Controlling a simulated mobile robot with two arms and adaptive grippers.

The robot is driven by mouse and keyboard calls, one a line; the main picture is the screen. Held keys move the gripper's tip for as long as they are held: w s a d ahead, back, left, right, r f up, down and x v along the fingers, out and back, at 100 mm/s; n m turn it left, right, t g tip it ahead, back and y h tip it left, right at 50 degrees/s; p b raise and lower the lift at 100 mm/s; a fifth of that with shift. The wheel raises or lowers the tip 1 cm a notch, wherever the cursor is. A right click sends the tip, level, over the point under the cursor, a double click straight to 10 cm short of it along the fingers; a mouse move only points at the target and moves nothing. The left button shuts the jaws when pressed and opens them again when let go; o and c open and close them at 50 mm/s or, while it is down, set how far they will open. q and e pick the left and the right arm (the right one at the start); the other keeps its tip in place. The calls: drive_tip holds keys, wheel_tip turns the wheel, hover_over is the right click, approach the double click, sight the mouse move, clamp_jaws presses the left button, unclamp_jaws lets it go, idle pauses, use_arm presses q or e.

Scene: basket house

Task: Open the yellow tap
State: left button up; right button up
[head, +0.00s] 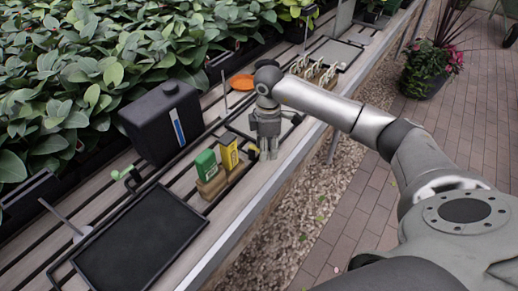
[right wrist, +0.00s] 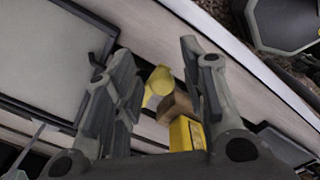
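The yellow tap (right wrist: 157,84) shows in the right wrist view as a rounded yellow piece beside a wooden block (right wrist: 176,107). In the head view only a small yellow bit of the tap (head: 254,149) shows, left of my right gripper (head: 268,155), which hides the rest. In the right wrist view my right gripper (right wrist: 154,58) has its two fingers spread wide, with the tap between them in the picture. The tap looks nearer the right finger. I cannot tell whether a finger touches it. My left gripper is not in view.
A yellow box (head: 229,152) and a green box (head: 206,165) stand on wooden blocks left of the right gripper. An orange dish (head: 241,82) and leafy plants (head: 90,60) are behind.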

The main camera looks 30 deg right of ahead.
drive_tip(key=shift+f, duration=0.25)
drive_tip(key=shift+w+d+b, duration=0.25)
drive_tip(key=shift+w+b, duration=0.1)
drive_tip(key=shift+w, duration=0.25)
drive_tip(key=shift+w+d+r+b, duration=0.1)
drive_tip(key=shift+w+d+b, duration=0.2)
drive_tip(key=shift+w, duration=0.35)
drive_tip(key=shift+w+d+b, duration=0.2)
drive_tip(key=shift+w+d, duration=0.05)
drive_tip(key=shift+w, duration=0.35)
drive_tip(key=shift+w+d, duration=0.1)
drive_tip(key=shift+w, duration=0.55)
drive_tip(key=shift+w+d+b, duration=0.2)
drive_tip(key=shift+w+b, duration=0.15)
drive_tip(key=shift+b, duration=0.1)
drive_tip(key=shift+s+r+p, duration=0.15)
drive_tip(key=shift+s+p, duration=0.2)
drive_tip(key=shift+p, duration=0.3)
wheel_tip(320, 180, up, 7)
drive_tip(key=p, duration=0.5)
drive_tip(key=shift+p, duration=0.4)
drive_tip(key=shift+o, duration=0.2)
drive_tip(key=shift+a, duration=0.1)
